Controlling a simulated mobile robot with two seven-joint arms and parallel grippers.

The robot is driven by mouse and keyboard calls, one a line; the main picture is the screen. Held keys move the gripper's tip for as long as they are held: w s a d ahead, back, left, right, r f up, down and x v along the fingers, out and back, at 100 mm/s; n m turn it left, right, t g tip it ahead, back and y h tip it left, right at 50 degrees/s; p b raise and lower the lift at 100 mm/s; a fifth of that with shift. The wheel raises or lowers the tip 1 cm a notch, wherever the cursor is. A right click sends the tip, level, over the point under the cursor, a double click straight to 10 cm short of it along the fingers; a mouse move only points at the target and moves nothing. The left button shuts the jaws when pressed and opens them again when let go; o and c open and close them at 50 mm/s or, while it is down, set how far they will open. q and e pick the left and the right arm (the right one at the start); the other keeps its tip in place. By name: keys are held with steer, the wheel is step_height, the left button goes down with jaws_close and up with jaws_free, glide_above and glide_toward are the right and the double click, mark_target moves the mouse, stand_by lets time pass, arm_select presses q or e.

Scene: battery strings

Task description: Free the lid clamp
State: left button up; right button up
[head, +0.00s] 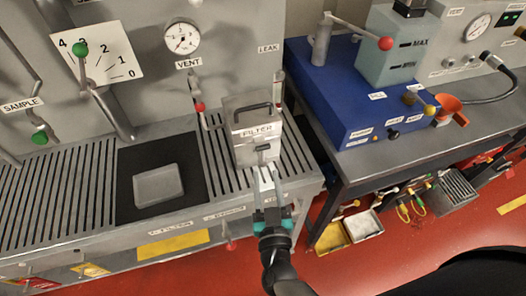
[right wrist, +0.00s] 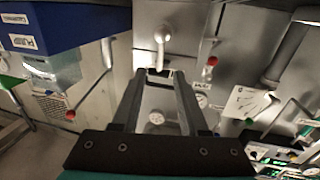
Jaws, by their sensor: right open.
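The grey filter box (head: 256,126), labelled FILTER, stands on the slatted bench with a dark handle across its lid. A small grey T-shaped piece (head: 262,147), which looks like the lid clamp, shows on its front. My right gripper (head: 264,175) is open just in front of and below this piece. In the right wrist view, my open right fingertips (right wrist: 162,74) point toward a pale lever (right wrist: 161,36), apparently the same clamp. It shows beyond and between them, and I cannot tell whether they touch it. My left gripper is not in view.
A dark mat with a pale tray (head: 158,186) lies left on the bench. A gauge (head: 182,38) and a green-knobbed lever (head: 80,49) are behind.

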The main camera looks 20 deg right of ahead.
mark_target(263, 155)
steer(key=w, duration=0.2)
steer(key=w+d, duration=0.1)
steer(key=w, duration=0.5)
steer(key=shift+d, duration=0.15)
jaws_close()
stand_by(1.2)
